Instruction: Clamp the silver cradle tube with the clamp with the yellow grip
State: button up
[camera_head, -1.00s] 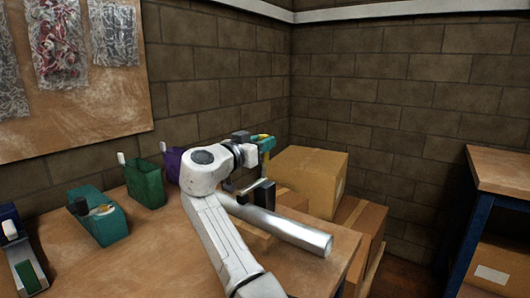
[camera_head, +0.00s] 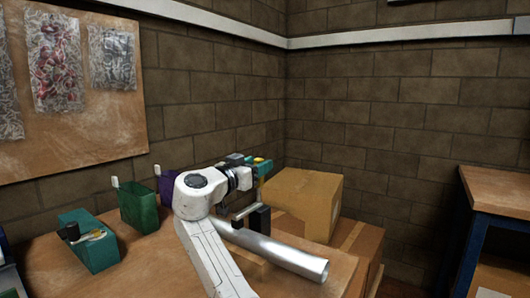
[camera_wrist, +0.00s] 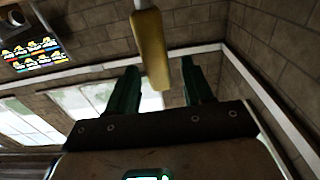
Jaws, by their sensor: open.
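The silver tube (camera_head: 275,250) lies slanting above the wooden table, with its open end toward the lower right. Wood under it shows in part. My gripper (camera_wrist: 158,65) has two green fingers standing apart in the wrist view. The clamp's yellow grip (camera_wrist: 150,50) shows between and beyond them, with clear gaps on both sides. In the head view my gripper (camera_head: 264,168) is above the tube, and a bit of yellow shows at its top. The clamp's metal bar (camera_head: 246,211) and dark jaw (camera_head: 260,219) are at the tube's upper side; whether they touch it I cannot tell.
Cardboard boxes (camera_head: 305,200) stand just behind the tube. A teal tape dispenser (camera_head: 92,240), a green holder (camera_head: 138,208) and a purple holder (camera_head: 168,184) line the table's left. A second bench (camera_head: 495,195) is at the right.

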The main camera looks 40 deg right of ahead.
jog(key=s+a+r+p, duration=0.2)
jog(key=s+r, duration=1)
jog(key=s, duration=0.1)
jog(key=shift+s+a+r, duration=0.25)
jog(key=shift+s+a, duration=0.05)
jog(key=shift+s, duration=0.1)
